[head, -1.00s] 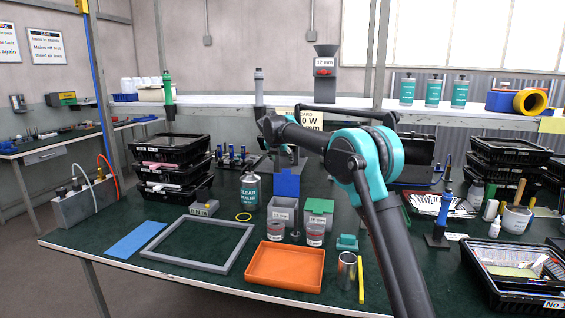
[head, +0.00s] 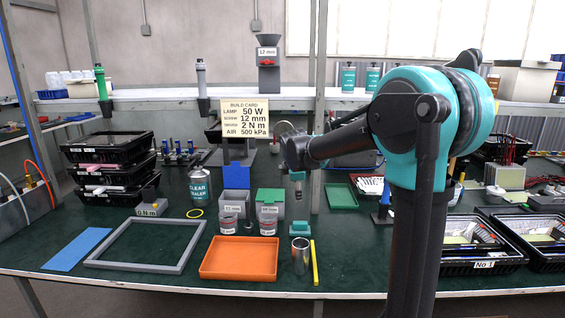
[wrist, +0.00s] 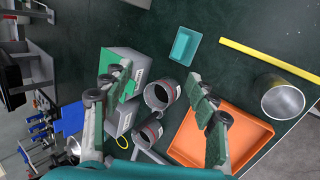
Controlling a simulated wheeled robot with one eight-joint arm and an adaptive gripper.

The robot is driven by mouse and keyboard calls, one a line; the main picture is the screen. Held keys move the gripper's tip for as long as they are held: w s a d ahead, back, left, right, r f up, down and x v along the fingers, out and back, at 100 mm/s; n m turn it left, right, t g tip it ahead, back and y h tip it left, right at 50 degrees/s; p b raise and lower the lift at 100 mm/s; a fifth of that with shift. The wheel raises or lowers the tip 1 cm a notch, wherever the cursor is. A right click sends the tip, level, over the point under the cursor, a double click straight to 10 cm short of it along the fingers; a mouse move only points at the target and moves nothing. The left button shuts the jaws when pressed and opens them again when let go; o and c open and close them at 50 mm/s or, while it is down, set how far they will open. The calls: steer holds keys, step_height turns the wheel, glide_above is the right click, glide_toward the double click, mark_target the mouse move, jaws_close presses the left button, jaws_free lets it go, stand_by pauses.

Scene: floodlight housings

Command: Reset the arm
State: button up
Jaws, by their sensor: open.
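My arm with its black and teal links (head: 440,120) reaches over the bench from the right. My gripper (head: 298,188) points down above the bench, behind the tins and the orange tray. In the wrist view its two fingers stand wide apart with nothing between them (wrist: 153,95). Below them are two small tins (wrist: 161,92), a grey bin with a green top (wrist: 122,70) and the orange tray (wrist: 230,145). The gripper touches none of these as far as I can see.
A grey frame (head: 150,262), blue strip (head: 76,250), orange tray (head: 240,268), metal cup (head: 300,262) and yellow bar (head: 314,262) lie in front. Black crates (head: 110,150) stack at left. A build card (head: 243,117) stands behind. Black trays (head: 470,240) sit at right.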

steer(key=s+d+f+m, duration=0.4)
steer(key=s+f+m, duration=0.2)
steer(key=s, duration=0.5)
steer(key=s+d+f+m+g, duration=0.1)
steer(key=s+d+f+m, duration=0.4)
steer(key=s, duration=0.7)
steer(key=s+d+f+m+g+y, duration=0.1)
steer(key=s+d+f+m, duration=0.3)
steer(key=s+f+m, duration=0.3)
steer(key=s, duration=0.4)
steer(key=shift+s+d, duration=0.35)
steer(key=shift+d, duration=0.05)
